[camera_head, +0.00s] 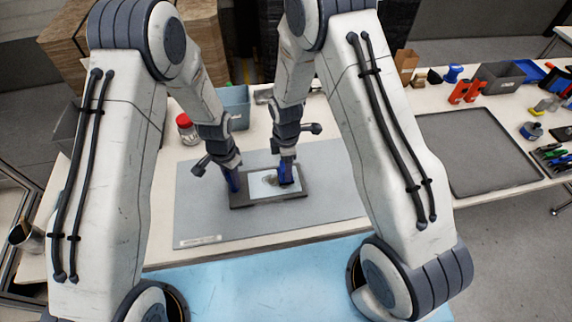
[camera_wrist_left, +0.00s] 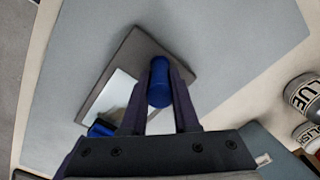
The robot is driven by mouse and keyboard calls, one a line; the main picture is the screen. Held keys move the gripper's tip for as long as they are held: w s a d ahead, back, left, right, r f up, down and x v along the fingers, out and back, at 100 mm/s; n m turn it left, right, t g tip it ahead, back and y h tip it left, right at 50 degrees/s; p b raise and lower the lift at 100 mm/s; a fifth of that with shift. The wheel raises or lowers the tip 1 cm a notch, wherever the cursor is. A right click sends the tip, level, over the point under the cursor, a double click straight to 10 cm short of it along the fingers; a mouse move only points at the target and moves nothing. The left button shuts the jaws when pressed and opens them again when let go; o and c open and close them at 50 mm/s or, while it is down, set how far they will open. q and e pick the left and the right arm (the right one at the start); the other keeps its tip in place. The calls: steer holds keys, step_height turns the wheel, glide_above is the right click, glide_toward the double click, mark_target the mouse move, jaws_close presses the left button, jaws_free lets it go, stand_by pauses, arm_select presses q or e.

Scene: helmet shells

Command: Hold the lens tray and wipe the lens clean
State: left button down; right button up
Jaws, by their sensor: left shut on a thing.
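The dark lens tray (camera_head: 240,201) lies flat on the grey mat, and it also shows in the left wrist view (camera_wrist_left: 128,48). A pale rectangular lens (camera_head: 262,190) sits in it with a grey smudge (camera_head: 270,180) near its middle. My left gripper (camera_head: 233,183) is shut on a blue upright knob (camera_wrist_left: 159,82) at the tray's left end. My right gripper (camera_head: 286,178) points down over the right part of the lens. A small blue and black piece (camera_wrist_left: 101,128) is at the lens there; whether the right fingers grip it is hidden.
The grey mat (camera_head: 205,215) has free room around the tray. A red-capped jar (camera_head: 187,130) and a blue-grey bin (camera_head: 236,105) stand behind it. Bottles (camera_wrist_left: 302,92) show in the left wrist view. A dark tray (camera_head: 478,150) and tools lie on the right table.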

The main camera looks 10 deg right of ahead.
steer(key=shift+f, duration=0.5)
steer(key=shift+a, duration=0.15)
steer(key=shift+a, duration=3.2)
steer(key=shift+f, duration=0.5)
steer(key=shift+d, duration=3.35)
steer(key=shift+a, duration=0.1)
